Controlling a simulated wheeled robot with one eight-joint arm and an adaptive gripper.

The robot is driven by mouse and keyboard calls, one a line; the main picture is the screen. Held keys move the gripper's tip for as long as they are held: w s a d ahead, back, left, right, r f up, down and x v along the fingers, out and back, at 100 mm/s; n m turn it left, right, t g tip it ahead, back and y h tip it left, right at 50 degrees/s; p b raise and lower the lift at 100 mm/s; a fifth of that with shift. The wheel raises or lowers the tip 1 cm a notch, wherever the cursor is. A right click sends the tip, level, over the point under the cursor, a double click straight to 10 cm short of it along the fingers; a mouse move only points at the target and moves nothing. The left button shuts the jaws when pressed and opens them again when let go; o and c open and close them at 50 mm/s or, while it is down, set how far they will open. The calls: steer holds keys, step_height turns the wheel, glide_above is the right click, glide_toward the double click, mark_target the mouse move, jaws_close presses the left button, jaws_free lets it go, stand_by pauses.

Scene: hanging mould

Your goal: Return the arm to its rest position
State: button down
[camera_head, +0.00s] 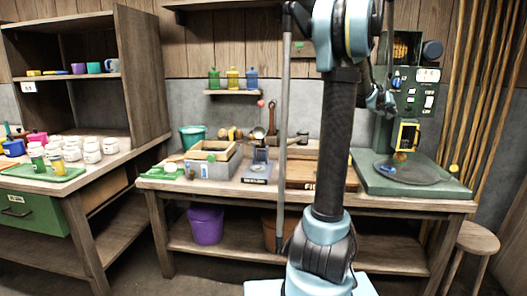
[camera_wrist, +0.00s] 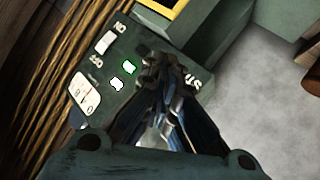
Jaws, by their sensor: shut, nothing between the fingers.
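My arm rises in front of the workbench in the head view, with its upper links folded near the top of the picture. My gripper (camera_wrist: 170,75) points at the green machine's control panel in the wrist view. Its fingers are together with nothing between them. The panel (camera_wrist: 105,75) carries a switch, a dial and two lit buttons, one of them green. I cannot tell whether the fingertips touch it. In the head view, the gripper is hard to make out near the green machine (camera_head: 385,130).
The workbench (camera_head: 210,188) holds a grey box (camera_head: 212,165), a scale (camera_head: 257,170) and the machine's round plate (camera_head: 412,172). A stool (camera_head: 477,240) stands at right. A shelf unit and a counter with jars (camera_head: 90,150) are at left. A purple bucket (camera_head: 206,225) sits below.

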steer(key=s+a+f+n+g+y, duration=0.15)
steer(key=s+a+f, duration=0.3)
steer(key=a, duration=0.45)
steer(key=s+a+f+y, duration=0.2)
steer(key=s+a+f, duration=0.3)
steer(key=a, duration=0.5)
steer(key=s+a+f+g+y, duration=0.1)
steer(key=s+a+f+y, duration=0.15)
steer(key=s+a, duration=0.55)
steer(key=s+a+f+n+g+y, duration=0.3)
steer(key=s+a+f+n+y, duration=0.1)
steer(key=s+a+f, duration=1.4)
steer(key=s+a+y, duration=0.1)
steer(key=s+a, duration=0.2)
steer(key=a, duration=0.1)
steer(key=shift+s+y, duration=0.35)
steer(key=shift+y, duration=0.05)
steer(key=shift+f+n, duration=0.1)
steer(key=shift+n, duration=0.15)
steer(key=shift+w+f+g, duration=0.2)
steer(key=shift+w+g, duration=0.05)
steer(key=shift+w, duration=0.25)
